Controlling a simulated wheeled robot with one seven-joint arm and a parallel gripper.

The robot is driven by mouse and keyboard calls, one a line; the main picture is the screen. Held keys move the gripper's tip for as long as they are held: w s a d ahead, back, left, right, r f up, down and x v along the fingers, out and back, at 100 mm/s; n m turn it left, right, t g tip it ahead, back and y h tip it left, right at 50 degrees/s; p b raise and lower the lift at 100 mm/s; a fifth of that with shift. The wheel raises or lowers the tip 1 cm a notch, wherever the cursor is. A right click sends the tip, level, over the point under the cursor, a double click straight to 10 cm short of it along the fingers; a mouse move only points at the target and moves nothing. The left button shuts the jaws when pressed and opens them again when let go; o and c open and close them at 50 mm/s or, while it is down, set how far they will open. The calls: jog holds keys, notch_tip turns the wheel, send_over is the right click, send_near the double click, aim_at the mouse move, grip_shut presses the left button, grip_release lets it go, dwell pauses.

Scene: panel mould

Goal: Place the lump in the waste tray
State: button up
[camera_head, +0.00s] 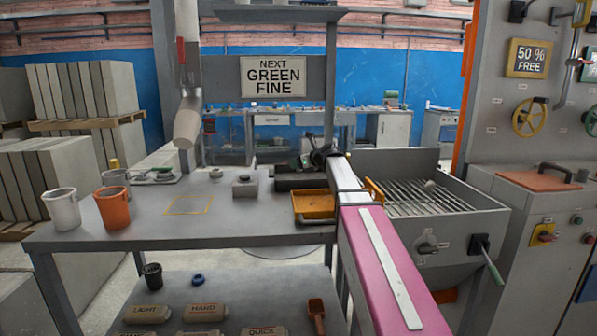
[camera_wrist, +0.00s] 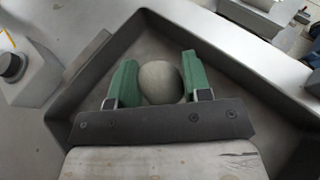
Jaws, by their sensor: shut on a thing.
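The lump (camera_wrist: 161,84) is a smooth, rounded grey-beige piece. In the wrist view it sits between the two green fingers of my gripper (camera_wrist: 158,62), which is shut on it. Below and around it is a dark grey tray with sloping walls (camera_wrist: 82,92). In the head view a dark tray (camera_head: 288,183) lies on the bench beside the far end of my arm. My fingers and the lump are not clearly visible there. I see no label naming the waste tray. I cannot tell whether the lump touches the tray floor.
A grey block with a dark knob (camera_wrist: 30,80) stands left of the tray. An orange-yellow tray (camera_head: 314,207) lies in front of it. White (camera_head: 63,209) and orange (camera_head: 113,208) buckets stand at the bench's left. A barred hopper (camera_head: 420,200) is on the right. The bench's front middle is clear.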

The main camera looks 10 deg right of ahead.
aim_at(299, 170)
jog(key=shift+f, duration=1.5)
jog(key=shift+f, duration=0.15)
jog(key=o, duration=1)
jog(key=shift+c, duration=0.2)
jog(key=shift+s+d+r, duration=0.2)
jog(key=shift+s+r, duration=0.05)
jog(key=shift+r, duration=0.05)
jog(key=v, duration=1.1)
jog(key=shift+s+d+r, duration=0.1)
jog(key=shift+d+r, duration=0.05)
